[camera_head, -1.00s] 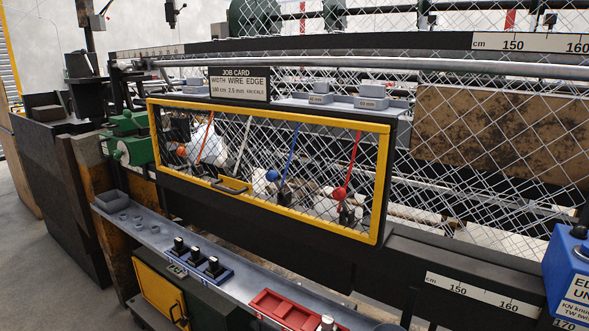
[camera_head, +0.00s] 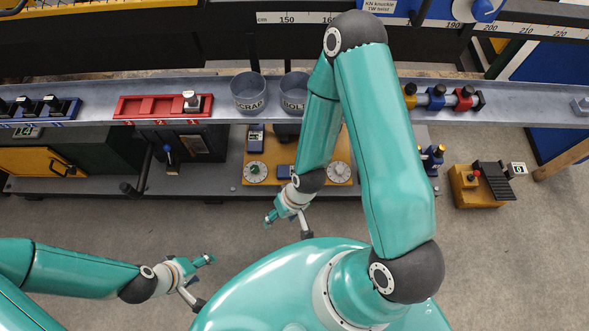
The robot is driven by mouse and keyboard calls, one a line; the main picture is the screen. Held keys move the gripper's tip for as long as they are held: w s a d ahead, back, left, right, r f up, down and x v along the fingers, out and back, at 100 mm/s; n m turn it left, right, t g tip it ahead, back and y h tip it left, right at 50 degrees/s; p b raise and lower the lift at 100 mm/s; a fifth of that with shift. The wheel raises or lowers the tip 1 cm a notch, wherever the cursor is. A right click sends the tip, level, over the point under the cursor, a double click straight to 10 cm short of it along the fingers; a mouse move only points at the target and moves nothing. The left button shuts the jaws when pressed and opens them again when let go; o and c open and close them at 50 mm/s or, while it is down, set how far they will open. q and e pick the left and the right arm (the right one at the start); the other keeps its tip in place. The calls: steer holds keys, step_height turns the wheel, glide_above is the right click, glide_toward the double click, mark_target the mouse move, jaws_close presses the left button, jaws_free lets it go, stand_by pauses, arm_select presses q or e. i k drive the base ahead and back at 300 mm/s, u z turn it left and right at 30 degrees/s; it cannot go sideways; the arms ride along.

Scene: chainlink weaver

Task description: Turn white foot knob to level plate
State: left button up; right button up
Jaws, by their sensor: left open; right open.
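A yellow plate (camera_head: 297,180) lies on the low shelf below the bench rail. A green-centred knob (camera_head: 255,172) is on its left side and a pale, whitish foot knob (camera_head: 338,173) is on its right side. My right arm crosses over the plate and hides part of its middle. My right gripper (camera_head: 287,222) is open and empty, in front of the plate and left of the white knob, apart from it. My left gripper (camera_head: 203,281) is open and empty, further left and nearer to me. Whether the plate is level cannot be told.
Above the plate runs a grey rail (camera_head: 350,95) with a red tray (camera_head: 163,107), a scrap cup (camera_head: 248,92) and a bolt cup (camera_head: 294,90). A yellow block with a black ramp (camera_head: 466,188) stands on the floor at right. Open floor lies before the shelf.

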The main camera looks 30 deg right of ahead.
mark_target(340, 169)
steer(key=u, duration=1.85)
steer(key=i, duration=0.1)
steer(key=z, duration=2.9)
